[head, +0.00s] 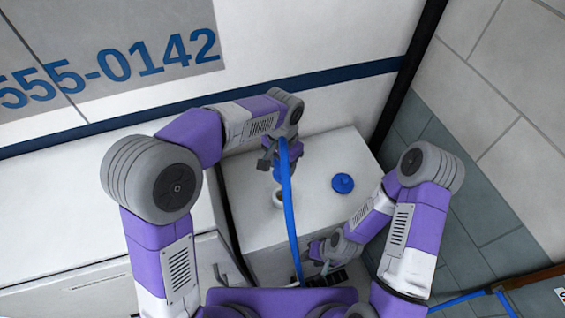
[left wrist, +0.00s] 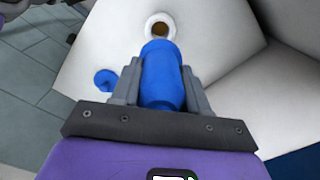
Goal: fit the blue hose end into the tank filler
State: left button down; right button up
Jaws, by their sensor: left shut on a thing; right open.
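My left gripper (head: 277,165) is shut on the blue hose end (left wrist: 161,78), which also shows in the head view (head: 279,174). My right gripper (head: 322,256) is open and empty by the tank's front edge.
A blue cap (head: 343,184) lies on the tank top, right of the filler. The blue hose (head: 291,232) runs from my left gripper toward my body across the tank. The van wall (head: 330,45) rises behind.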

aim_at(282, 179)
pick_arm(q)
notch_tip(282, 179, down, 4)
jog(key=shift+r+b, duration=0.25)
jog(key=shift+b, duration=1)
notch_tip(282, 179, down, 4)
jog(key=b, duration=0.3)
jog(key=shift+f+b, duration=0.2)
jog(key=shift+b, duration=0.1)
jog(key=shift+f, duration=0.25)
jog(key=shift+f, duration=0.2)
jog(key=shift+f+b, duration=0.45)
jog(key=shift+f, duration=0.05)
jog(key=shift+f, duration=0.1)
jog(key=shift+f, duration=0.35)
jog(key=shift+f+b, duration=0.6)
jog(key=shift+b, duration=0.05)
dwell(0.7)
